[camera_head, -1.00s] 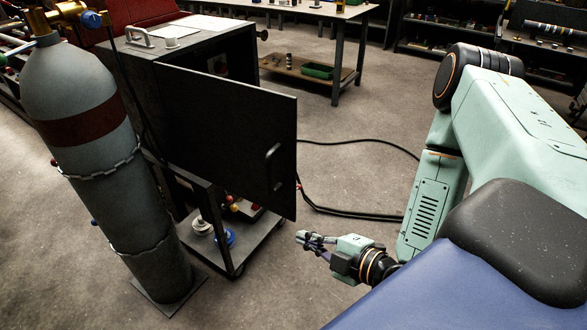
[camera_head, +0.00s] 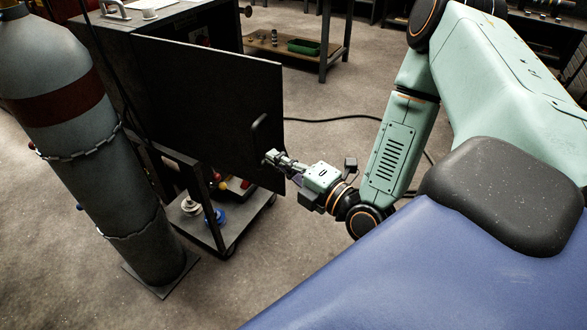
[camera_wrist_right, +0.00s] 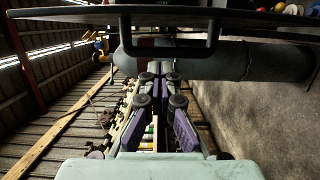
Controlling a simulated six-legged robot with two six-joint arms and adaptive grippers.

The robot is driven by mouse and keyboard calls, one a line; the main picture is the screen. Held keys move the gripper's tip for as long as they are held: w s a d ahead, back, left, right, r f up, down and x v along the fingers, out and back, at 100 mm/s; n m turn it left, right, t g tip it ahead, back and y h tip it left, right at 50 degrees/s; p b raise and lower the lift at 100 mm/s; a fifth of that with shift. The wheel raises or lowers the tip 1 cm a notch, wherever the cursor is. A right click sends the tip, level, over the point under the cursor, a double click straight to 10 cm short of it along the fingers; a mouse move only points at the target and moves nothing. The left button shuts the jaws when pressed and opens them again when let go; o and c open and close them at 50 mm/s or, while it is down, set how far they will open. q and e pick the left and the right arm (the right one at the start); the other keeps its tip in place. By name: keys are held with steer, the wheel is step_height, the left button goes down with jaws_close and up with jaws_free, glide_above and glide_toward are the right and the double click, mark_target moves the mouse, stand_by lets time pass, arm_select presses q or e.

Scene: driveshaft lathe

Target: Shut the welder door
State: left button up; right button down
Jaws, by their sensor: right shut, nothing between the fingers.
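The welder door (camera_head: 200,85) is a flat dark panel standing open from the dark welder cabinet (camera_head: 185,25). Its bar handle (camera_head: 256,130) is near the free edge. My right gripper (camera_head: 270,157) is shut and empty, with its tips by the lower end of the handle. In the right wrist view, the door (camera_wrist_right: 250,18) crosses the top and the handle (camera_wrist_right: 170,51) spans above my shut fingertips (camera_wrist_right: 160,72). I cannot tell whether the tips touch the door or handle. My left gripper is not in view.
A grey gas cylinder (camera_head: 75,140) with a chain stands left of the door. The cabinet's cart has a lower shelf (camera_head: 235,222) with several small items. A black cable (camera_head: 340,119) lies on the floor behind. A workbench (camera_head: 325,50) stands at the back.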

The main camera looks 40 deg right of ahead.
mark_target(281, 145)
steer(key=shift+w+a+b, duration=0.3)
steer(key=shift+w, duration=0.6)
steer(key=shift+w+d+r, duration=0.1)
steer(key=shift+w+d, duration=0.1)
steer(key=shift+w, duration=0.05)
steer(key=shift+w+d+p, duration=0.2)
steer(key=shift+w+d, duration=0.2)
steer(key=shift+d, duration=0.4)
steer(key=shift+w+d+p, duration=0.15)
steer(key=shift+w+d, duration=0.2)
steer(key=shift+d, duration=0.45)
steer(key=shift+d, duration=0.15)
